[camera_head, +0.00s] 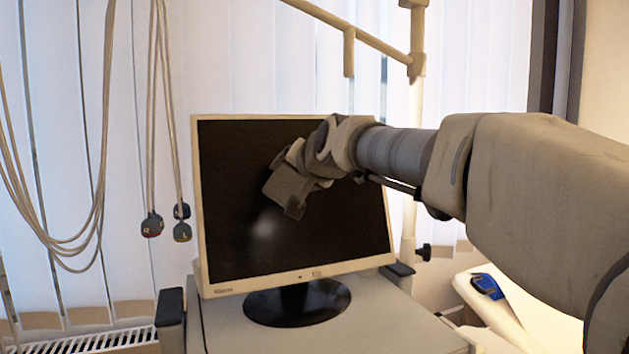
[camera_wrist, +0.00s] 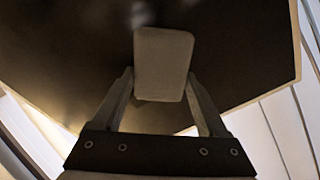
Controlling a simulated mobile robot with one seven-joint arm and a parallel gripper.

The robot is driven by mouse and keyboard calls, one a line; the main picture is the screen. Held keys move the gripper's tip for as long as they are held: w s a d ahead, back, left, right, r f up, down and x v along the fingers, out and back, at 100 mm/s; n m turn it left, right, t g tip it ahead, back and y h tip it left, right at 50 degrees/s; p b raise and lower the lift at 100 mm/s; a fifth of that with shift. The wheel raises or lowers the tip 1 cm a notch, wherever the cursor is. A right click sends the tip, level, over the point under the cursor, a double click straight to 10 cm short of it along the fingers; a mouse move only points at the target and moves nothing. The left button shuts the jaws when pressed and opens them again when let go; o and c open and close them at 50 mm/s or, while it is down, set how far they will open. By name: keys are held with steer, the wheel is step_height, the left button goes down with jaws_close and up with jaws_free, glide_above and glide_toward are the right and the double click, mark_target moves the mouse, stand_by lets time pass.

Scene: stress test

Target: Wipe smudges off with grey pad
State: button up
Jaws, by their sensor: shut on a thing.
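A monitor (camera_head: 345,220) with a black screen and pale frame stands upright on a cart top. A pale, blurry smudge (camera_head: 265,226) shows on the lower left-middle of its screen. In the wrist view, a faint pale mark (camera_wrist: 140,13) shows on the dark screen (camera_wrist: 70,45) just beyond the pad. My gripper (camera_head: 296,192) is in front of the screen, above and slightly right of the smudge. It is shut on the grey pad (camera_wrist: 163,65), which sits between both fingers in the wrist view. I cannot tell whether the pad touches the screen.
The cart top (camera_head: 240,335) has dark corner posts. Cables with dark tagged ends (camera_head: 152,225) hang left of the monitor. A pale pole (camera_head: 415,130) with a crossbar stands behind it. A blue device (camera_head: 487,286) lies at the right. White blinds fill the back.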

mark_target(268, 180)
steer(key=shift+w+d+f+b, duration=0.15)
steer(key=shift+w+d+b, duration=0.05)
steer(key=shift+d+b, duration=0.2)
steer(key=shift+w+d+f+b, duration=0.1)
steer(key=shift+w+d+b, duration=0.1)
steer(key=shift+d+b, duration=0.15)
steer(key=shift+w+d+b, duration=1.15)
steer(key=shift+d, duration=1.3)
steer(key=shift+s+a+r+p, duration=0.1)
steer(key=shift+s+a+p, duration=0.35)
steer(key=shift+a, duration=0.4)
steer(key=shift+s+a+r+p, duration=0.15)
steer(key=shift+s+a+p, duration=0.3)
steer(key=shift+a, duration=0.45)
steer(key=shift+s+a+r+p, duration=0.1)
steer(key=shift+s+a+p, duration=0.25)
steer(key=shift+a+p, duration=0.35)
steer(key=shift+s+a+f+p, duration=0.1)
steer(key=shift+s+a+p, duration=0.15)
steer(key=shift+a, duration=0.25)
steer(key=shift+s+a+p, duration=0.1)
steer(key=shift+a+p, duration=0.15)
steer(key=shift+a, duration=0.2)
steer(key=shift+s+a+p, duration=0.45)
steer(key=shift+a+p, duration=0.35)
steer(key=shift+p, duration=0.15)
steer(key=shift+s+a+p, duration=0.4)
steer(key=shift+a+p, duration=0.15)
steer(key=shift+a, duration=0.3)
